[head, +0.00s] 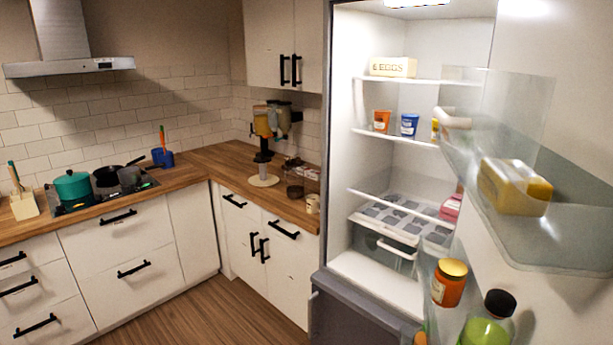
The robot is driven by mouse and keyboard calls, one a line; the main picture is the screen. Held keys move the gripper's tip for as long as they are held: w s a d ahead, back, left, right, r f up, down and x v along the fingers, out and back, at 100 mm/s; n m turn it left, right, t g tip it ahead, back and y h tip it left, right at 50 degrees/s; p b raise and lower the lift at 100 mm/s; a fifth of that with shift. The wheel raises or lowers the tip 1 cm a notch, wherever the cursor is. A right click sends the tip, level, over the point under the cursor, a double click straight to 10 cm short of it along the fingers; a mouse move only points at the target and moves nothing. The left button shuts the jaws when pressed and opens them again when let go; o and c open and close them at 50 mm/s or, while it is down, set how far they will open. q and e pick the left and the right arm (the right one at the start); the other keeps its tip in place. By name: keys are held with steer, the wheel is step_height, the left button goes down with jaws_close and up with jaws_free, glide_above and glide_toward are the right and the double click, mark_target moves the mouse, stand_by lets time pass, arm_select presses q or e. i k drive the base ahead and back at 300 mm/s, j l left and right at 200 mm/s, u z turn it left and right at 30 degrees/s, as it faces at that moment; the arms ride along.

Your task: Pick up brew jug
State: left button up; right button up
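I cannot pick out a brew jug for certain in the head view. On the wooden counter near the back corner stands a dispenser-like apparatus (264,122) with amber containers on a dark stem. It has a pale round base (263,180). Small dark and glassy items sit just right of it, too small to tell apart. A dark cup-like item (295,191) and a pale mug-like item (313,203) stand near the counter's front edge. Neither of my grippers is in view.
An open fridge (345,200) stands on the right, and its door with shelves (545,240) fills the near right. A hob with a teal pot (73,186) and pans is at the left. The wooden floor (200,310) before the cabinets is clear.

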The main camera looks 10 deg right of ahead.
mark_target(296, 185)
steer(key=i+z, duration=0.35)
steer(key=i, duration=0.4)
steer(key=i+j+z, duration=0.65)
steer(key=i+j, duration=0.1)
steer(key=j, duration=0.05)
